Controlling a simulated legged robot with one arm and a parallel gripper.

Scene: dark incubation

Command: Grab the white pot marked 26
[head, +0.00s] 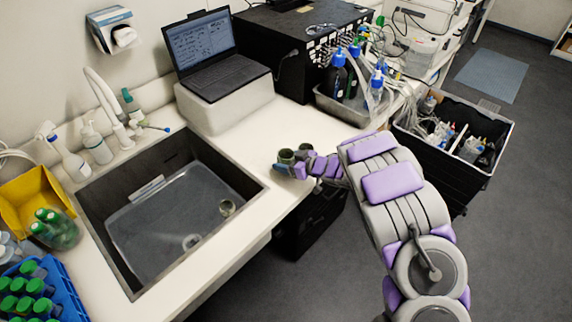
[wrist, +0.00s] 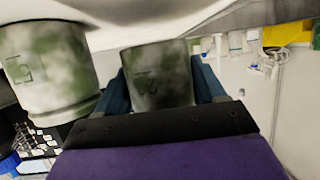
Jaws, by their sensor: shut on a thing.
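A whitish pot with green stains (wrist: 158,75) sits between the two dark blue fingers of my gripper (wrist: 160,88) in the wrist view. Its mark is blurred and looks like 26. My gripper is shut on it. In the head view the pot (head: 286,157) is at the counter's front edge, right of the sink, with my gripper (head: 289,169) around it. I cannot tell whether it touches the counter. A second, similar pot (wrist: 48,70) with a different, unclear mark is beside it in the wrist view; it also shows just behind right in the head view (head: 303,150).
The sink (head: 165,215) lies left of my gripper. A laptop (head: 215,60) on a white block is behind. A metal tray of blue-capped bottles (head: 350,105) is at the back right. The counter (head: 270,125) behind the pots is clear.

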